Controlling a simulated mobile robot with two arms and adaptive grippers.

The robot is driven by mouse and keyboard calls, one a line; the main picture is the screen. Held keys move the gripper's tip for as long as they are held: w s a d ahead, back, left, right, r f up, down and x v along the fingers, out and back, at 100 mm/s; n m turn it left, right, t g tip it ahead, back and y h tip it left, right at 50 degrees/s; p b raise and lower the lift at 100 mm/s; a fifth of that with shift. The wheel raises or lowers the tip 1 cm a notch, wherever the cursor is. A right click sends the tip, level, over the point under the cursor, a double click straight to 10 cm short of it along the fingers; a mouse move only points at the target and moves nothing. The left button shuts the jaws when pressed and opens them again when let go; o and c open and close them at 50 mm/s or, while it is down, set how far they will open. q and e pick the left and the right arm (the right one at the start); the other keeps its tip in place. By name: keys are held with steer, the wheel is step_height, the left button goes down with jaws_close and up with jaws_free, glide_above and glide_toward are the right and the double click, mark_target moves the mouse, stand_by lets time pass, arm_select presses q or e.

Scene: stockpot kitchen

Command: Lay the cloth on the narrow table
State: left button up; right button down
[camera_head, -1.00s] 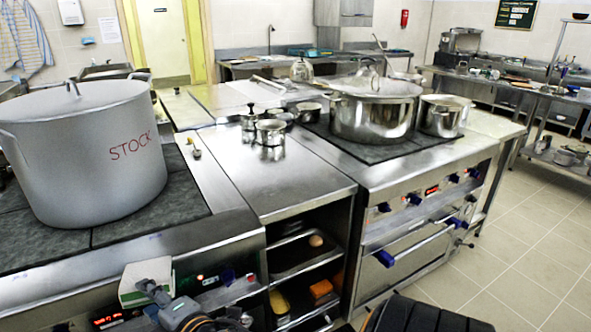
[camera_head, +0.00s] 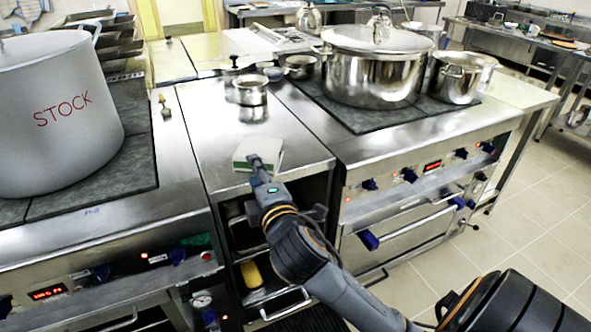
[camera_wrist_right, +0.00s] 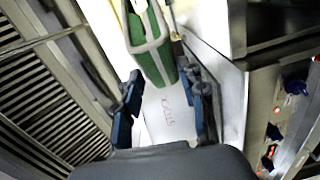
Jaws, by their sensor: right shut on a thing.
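The folded cloth (camera_head: 257,153), white with a green edge, is at my right gripper (camera_head: 262,165) in the head view. It is over the front part of the narrow steel table (camera_head: 212,128) between the two stoves. I cannot tell whether it touches the top. In the right wrist view the cloth (camera_wrist_right: 152,42) shows green with pale bands, at the blue fingertips of my right gripper (camera_wrist_right: 162,88), which is shut on it. My left gripper is not in view.
A big stockpot (camera_head: 62,112) stands on the left stove. A lidded steel pot (camera_head: 372,75) and a smaller pot (camera_head: 458,77) stand on the right stove. Small pans (camera_head: 250,92) occupy the back of the narrow table; its middle is clear. Shelves open below its front.

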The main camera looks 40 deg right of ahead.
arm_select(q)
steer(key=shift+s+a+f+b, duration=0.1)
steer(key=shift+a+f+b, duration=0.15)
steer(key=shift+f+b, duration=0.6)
arm_select(e)
steer(key=w+d+f, duration=0.9)
steer(key=d+f, duration=0.1)
steer(key=f, duration=0.2)
steer(key=shift+f, duration=0.5)
steer(key=c, duration=0.8)
jaws_free()
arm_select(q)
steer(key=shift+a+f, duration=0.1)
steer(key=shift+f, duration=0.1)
arm_select(e)
steer(key=v, duration=1.2)
